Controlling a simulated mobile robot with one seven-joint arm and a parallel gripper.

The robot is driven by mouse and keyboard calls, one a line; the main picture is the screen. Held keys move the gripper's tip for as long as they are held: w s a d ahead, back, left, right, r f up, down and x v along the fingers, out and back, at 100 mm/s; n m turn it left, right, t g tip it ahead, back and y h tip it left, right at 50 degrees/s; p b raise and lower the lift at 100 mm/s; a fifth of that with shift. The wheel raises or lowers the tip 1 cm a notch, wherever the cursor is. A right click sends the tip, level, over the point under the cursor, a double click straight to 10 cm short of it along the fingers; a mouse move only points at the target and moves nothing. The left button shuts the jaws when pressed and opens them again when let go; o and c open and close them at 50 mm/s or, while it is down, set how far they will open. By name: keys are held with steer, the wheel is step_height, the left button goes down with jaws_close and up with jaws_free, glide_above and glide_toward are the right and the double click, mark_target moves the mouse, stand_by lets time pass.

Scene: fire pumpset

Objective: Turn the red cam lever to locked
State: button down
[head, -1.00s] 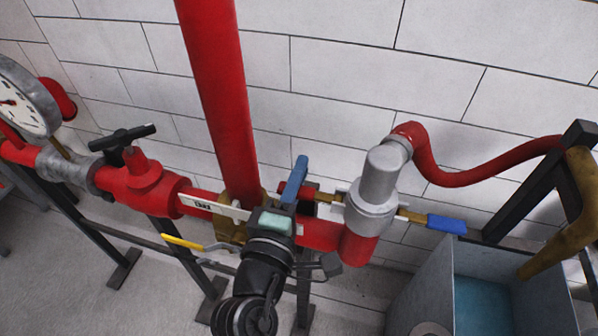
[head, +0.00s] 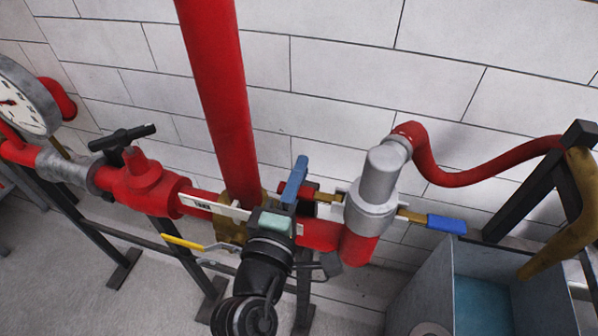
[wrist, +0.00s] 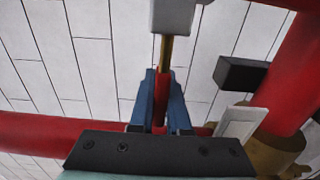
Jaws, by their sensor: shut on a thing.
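The red cam lever (head: 311,189) sticks out to the left from the silver coupling (head: 377,185) on a brass arm. My gripper (head: 296,181) has blue fingers and is at the lever's red end. In the wrist view my gripper (wrist: 158,100) is shut with the red lever grip (wrist: 161,98) between its two fingers. The brass arm (wrist: 166,52) runs on from the grip to the pale coupling body (wrist: 173,14). The fingers hide part of the red grip in the head view.
A second lever with a blue grip (head: 446,224) sticks out right of the coupling. A thick red upright pipe (head: 215,90) stands left of my gripper. A yellow-handled lever (head: 182,241) is lower left. A grey tank (head: 424,283) stands lower right.

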steer(key=shift+f, duration=0.15)
steer(key=n, duration=0.1)
steer(key=f+n, duration=0.1)
steer(key=n, duration=0.1)
steer(key=f+n+p, duration=0.1)
steer(key=shift+s+d+f+n, duration=0.1)
steer(key=shift+d+f+n, duration=0.1)
steer(key=shift+d+n, duration=0.1)
steer(key=f+n, duration=0.1)
steer(key=n, duration=0.1)
steer(key=d+f+n+p, duration=0.1)
steer(key=shift+s+n, duration=0.15)
steer(key=shift+n, duration=0.25)
steer(key=n, duration=0.1)
steer(key=d+f+n+p, duration=0.1)
steer(key=n, duration=0.1)
steer(key=shift+s+d+f+n, duration=0.1)
steer(key=shift+s+d+n, duration=0.1)
steer(key=shift+d+n, duration=0.1)
steer(key=shift+s+d+f+n+p, duration=0.2)
steer(key=shift+d+n+p, duration=0.25)
steer(key=shift+n, duration=0.55)
steer(key=shift+s+d+f+n+p, duration=0.1)
steer(key=shift+d+f+n+p, duration=0.1)
steer(key=shift+d+n, duration=0.65)
steer(key=shift+a+n, duration=0.1)
steer(key=shift+n, duration=0.15)
steer(key=c, duration=0.9)
jaws_free()
steer(key=shift+f, duration=0.1)
